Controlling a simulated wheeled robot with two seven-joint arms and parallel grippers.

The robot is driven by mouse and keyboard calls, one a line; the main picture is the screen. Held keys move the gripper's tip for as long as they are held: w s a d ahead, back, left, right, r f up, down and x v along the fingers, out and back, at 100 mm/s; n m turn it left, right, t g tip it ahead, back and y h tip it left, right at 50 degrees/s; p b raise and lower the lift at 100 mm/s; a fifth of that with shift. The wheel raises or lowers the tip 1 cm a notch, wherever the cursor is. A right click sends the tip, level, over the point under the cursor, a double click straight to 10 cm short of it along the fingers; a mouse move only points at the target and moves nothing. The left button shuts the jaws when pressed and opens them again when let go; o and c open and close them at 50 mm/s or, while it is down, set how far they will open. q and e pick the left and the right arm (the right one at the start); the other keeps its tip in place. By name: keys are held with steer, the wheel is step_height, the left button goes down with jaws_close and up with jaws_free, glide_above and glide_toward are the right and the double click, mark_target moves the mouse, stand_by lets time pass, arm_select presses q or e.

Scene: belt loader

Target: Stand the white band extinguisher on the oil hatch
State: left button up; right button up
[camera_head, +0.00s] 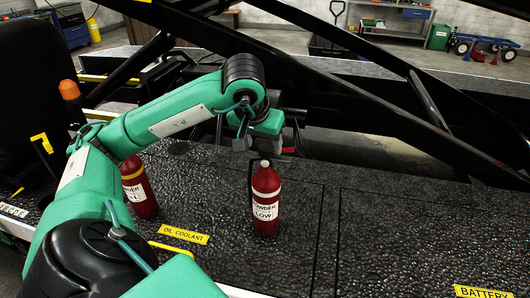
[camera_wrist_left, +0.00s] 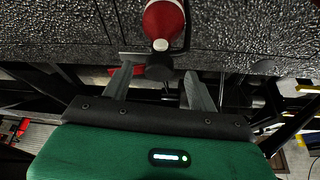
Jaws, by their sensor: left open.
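The white band extinguisher (camera_head: 266,202) is red with a white label and stands upright on the dark textured deck. It stands on the panel with the yellow "OIL COOLANT" label (camera_head: 183,234), behind and to the right of that label. In the left wrist view the extinguisher (camera_wrist_left: 163,22) shows at top centre, with its dark valve end near the fingertips. My left gripper (camera_head: 264,146) is just above and behind the extinguisher's top. Its two fingers (camera_wrist_left: 160,82) are apart, and I see no grip on the extinguisher. My right gripper is not in view.
A yellow band extinguisher (camera_head: 140,188) stands to the left, partly behind my left arm. Black diagonal beams (camera_head: 350,55) cross behind the deck. An orange beacon (camera_head: 70,91) is at left. The deck toward the "BATTERY" label (camera_head: 481,291) is clear.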

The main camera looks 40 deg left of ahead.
arm_select(q)
steer(key=shift+v, duration=2.55)
